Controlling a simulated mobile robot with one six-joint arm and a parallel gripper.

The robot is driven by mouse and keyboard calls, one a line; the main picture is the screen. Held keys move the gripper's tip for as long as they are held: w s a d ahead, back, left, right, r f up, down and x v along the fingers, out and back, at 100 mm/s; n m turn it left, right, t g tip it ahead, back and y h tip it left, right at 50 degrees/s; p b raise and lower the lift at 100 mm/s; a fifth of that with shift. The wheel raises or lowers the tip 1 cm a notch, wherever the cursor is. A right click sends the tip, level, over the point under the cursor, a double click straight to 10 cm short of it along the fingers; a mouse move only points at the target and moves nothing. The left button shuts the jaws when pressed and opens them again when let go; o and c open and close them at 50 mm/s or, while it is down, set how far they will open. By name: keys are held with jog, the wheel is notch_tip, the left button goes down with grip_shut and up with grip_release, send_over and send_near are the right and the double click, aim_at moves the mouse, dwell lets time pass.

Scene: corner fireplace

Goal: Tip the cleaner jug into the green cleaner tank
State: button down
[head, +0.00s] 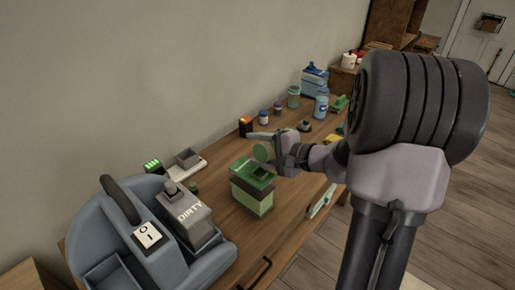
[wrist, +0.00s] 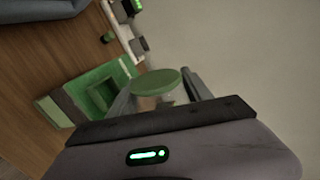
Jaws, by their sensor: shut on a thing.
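The green cleaner tank (head: 253,189) stands upright on the wooden table, with a dark opening in its top. In the wrist view the tank (wrist: 72,98) is left of the jug, and its opening shows beside a finger. My gripper (head: 279,150) is shut on the cleaner jug (head: 263,152), just above and right of the tank's top. The jug shows as a round green end with a clear body below it in the wrist view (wrist: 157,82). It looks tilted well over. My gripper's fingers (wrist: 160,93) hide part of its body. No pouring stream can be made out.
A blue-grey machine (head: 150,245) with a grey DIRTY tank (head: 190,222) stands at the left. Small bottles and a blue-and-white container (head: 315,80) stand farther back. A wall runs behind the table. A pale green-handled item (head: 322,201) lies near the front edge.

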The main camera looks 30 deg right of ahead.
jog(key=shift+f+n, duration=0.35)
jog(key=shift+n, duration=0.05)
dwell(1.0)
